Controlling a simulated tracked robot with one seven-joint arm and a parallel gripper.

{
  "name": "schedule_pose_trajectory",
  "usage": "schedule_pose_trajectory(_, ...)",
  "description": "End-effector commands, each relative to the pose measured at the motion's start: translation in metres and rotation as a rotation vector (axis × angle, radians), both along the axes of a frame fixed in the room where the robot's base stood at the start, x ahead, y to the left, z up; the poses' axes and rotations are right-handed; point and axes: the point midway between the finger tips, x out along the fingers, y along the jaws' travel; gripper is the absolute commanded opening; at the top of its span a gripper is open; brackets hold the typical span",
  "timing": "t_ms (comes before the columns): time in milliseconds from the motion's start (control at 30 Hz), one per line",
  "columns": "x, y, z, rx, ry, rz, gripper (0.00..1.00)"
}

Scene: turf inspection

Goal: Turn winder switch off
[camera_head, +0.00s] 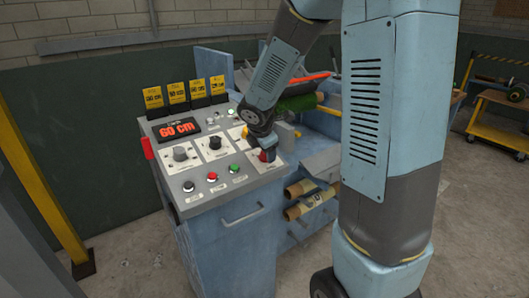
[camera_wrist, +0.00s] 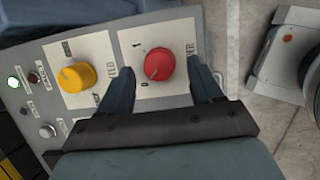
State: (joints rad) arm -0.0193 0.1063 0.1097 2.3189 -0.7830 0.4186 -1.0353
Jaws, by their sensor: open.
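The control panel (camera_head: 196,200) is the sloped top of a blue cabinet. In the wrist view a red rotary knob (camera_wrist: 159,65) sits on a white plate, its pale pointer line tilted off straight. A yellow rotary knob (camera_wrist: 76,77) sits on the white plate beside it, to the left. I cannot read which knob is the winder switch. My gripper (camera_wrist: 160,82) is open, with one finger on each side of the red knob and a gap to it on both sides. In the head view my gripper (camera_head: 265,150) is over the panel's right end and largely hides the red knob.
The panel also carries black knobs (camera_head: 215,142), a red push button (camera_head: 212,177), a green push button (camera_head: 234,169) and a red 60 cm display (camera_head: 175,128). Yellow cards (camera_head: 177,92) stand along its back. A yellow post (camera_head: 40,185) is at left, and a yellow cart (camera_head: 500,120) at right.

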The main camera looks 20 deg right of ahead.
Motion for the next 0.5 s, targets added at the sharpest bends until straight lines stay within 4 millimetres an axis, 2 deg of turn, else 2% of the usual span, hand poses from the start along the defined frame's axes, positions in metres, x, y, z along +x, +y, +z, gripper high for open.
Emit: schedule_pose_trajectory(500, -0.034, 0.019, 0.073, 0.001, -0.004, 0.003, 0.65)
